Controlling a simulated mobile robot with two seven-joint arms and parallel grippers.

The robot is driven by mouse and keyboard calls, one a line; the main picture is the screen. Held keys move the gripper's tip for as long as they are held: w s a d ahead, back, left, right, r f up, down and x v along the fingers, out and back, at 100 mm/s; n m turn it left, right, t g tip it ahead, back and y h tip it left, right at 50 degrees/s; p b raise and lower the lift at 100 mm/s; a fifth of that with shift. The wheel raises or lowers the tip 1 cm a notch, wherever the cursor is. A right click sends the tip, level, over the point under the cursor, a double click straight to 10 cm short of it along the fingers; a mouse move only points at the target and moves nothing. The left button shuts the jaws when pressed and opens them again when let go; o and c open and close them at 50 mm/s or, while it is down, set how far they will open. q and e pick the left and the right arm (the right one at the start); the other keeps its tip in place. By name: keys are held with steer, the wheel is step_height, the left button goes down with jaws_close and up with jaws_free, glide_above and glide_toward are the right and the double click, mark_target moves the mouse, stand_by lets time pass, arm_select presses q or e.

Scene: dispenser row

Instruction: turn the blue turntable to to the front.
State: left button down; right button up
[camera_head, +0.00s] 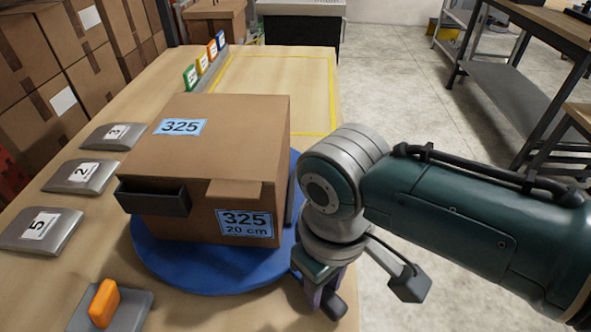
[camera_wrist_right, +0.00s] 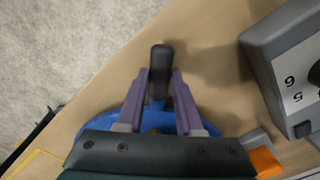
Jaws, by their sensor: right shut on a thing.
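The blue turntable (camera_head: 185,272) lies on the wooden table, with a cardboard box (camera_head: 185,150) on it. The box has blue "325" labels on its top and near face and a dark open tray (camera_head: 155,198) on its left corner. The turntable also shows as a blue strip in the right wrist view (camera_wrist_right: 125,115). A dark handle (camera_wrist_right: 161,58) sticks out from its edge. My right gripper (camera_head: 325,293) is at the turntable's right near edge, its purple fingers (camera_wrist_right: 160,82) shut on the handle. My left gripper is not in view.
Grey dispensers marked 3 (camera_head: 112,136), 2 (camera_head: 80,175) and 5 (camera_head: 38,229) line the left. An orange block on a grey base (camera_head: 103,303) is at the near left.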

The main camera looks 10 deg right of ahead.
jaws_close()
stand_by(0.9)
